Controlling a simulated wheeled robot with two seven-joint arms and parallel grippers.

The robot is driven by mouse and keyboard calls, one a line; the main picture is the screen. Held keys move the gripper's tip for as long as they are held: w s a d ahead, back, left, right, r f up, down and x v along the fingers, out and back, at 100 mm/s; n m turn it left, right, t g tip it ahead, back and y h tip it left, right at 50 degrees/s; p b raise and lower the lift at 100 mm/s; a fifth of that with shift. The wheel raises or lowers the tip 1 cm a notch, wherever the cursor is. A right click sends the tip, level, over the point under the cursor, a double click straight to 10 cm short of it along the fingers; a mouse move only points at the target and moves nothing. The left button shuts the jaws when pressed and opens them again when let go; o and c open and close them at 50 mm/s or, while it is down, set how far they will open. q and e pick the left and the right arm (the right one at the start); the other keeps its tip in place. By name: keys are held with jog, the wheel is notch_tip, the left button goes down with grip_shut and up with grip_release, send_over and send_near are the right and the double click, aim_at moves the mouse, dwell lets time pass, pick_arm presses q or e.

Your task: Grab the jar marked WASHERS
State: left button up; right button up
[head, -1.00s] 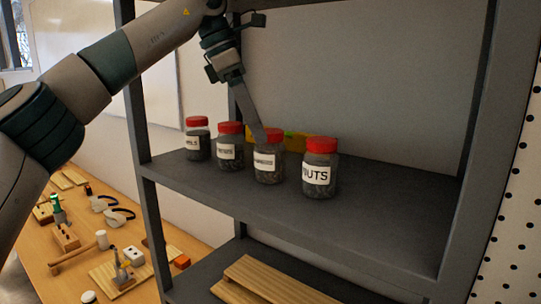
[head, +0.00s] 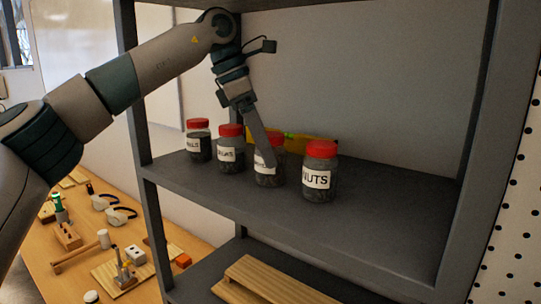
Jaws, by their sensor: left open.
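Jars with red lids and white labels stand in a row on the upper grey shelf. The third jar from the left (head: 267,181) has a label partly covered by my left gripper; the few letters that show are too small to read surely, but its place fits the WASHERS jar. My left gripper (head: 268,160) points down over this jar, one finger across its lid and front. The gripper is open; its other finger is hidden, and I cannot tell whether it touches the jar. My right gripper is not in view.
The NUTS jar (head: 320,172) stands close on the right, two other jars (head: 231,149) (head: 199,140) on the left. A yellow thing (head: 322,147) lies behind. The shelf (head: 390,210) is clear at right. Wooden boards lie below; a workbench is at lower left.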

pick_arm(q)
jog(key=p+x, duration=0.1)
jog(key=x, duration=0.1)
jog(key=shift+s+d+f, duration=0.15)
jog(key=shift+f, duration=0.2)
jog(key=shift+d+f, duration=0.1)
jog(key=shift+f, duration=0.2)
jog(key=shift+c, duration=0.6)
jog(key=c, duration=1.3)
jog(key=shift+r, duration=0.15)
